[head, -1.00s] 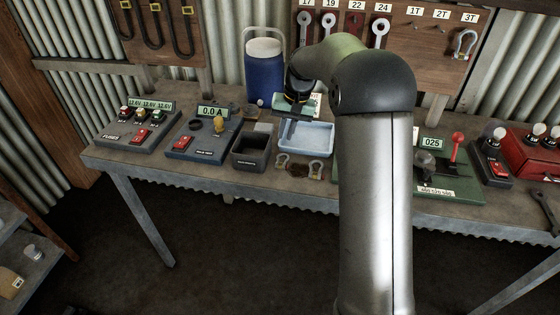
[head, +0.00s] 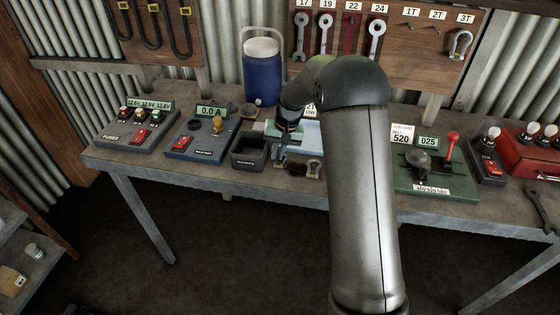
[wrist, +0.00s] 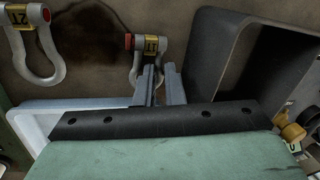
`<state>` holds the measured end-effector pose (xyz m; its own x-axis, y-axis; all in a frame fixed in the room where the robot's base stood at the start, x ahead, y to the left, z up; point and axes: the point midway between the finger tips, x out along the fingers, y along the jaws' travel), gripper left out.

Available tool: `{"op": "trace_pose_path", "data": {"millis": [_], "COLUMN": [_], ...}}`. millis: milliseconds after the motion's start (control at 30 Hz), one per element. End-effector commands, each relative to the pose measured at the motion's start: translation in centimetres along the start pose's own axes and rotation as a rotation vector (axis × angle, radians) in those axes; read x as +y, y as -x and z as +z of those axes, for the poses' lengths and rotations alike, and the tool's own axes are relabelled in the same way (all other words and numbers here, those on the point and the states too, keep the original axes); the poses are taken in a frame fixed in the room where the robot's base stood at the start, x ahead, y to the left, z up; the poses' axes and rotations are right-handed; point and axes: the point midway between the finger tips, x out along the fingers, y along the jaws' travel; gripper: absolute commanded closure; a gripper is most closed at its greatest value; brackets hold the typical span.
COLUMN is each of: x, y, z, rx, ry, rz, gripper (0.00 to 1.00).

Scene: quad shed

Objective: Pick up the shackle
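Two small grey bow shackles lie on the bench in front of the pale blue tray. In the wrist view, one with a yellow 1T tag (wrist: 151,43) is just beyond my fingertips, its bow partly hidden by them. The other, tagged 2T (wrist: 36,62), lies to the left; it also shows in the head view (head: 315,168). My gripper (wrist: 161,70) points at the 1T shackle, with its two fingers apart and nothing clearly held between them. In the head view my gripper (head: 279,158) is low over the left shackle and largely covers it. Contact cannot be told.
A dark open bin (head: 249,152) stands close to the left of my gripper, and the pale tray (wrist: 30,120) is close behind it. A blue jug (head: 263,75) stands at the back. Another shackle (head: 460,45) hangs on the board under 3T. A green unit (head: 435,180) is to the right.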

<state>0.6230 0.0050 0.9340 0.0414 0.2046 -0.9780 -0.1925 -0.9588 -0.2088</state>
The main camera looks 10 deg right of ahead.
Motion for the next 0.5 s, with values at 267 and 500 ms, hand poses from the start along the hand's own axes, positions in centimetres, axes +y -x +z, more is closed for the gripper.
{"op": "trace_pose_path", "data": {"millis": [267,500], "x": [0.01,-0.12], "y": [0.05,0.65], "z": [-0.02,-0.07], "rx": [0.0,0.002], "ry": [0.0,0.0], "rz": [0.0,0.0], "gripper": [1.0,1.0]}}
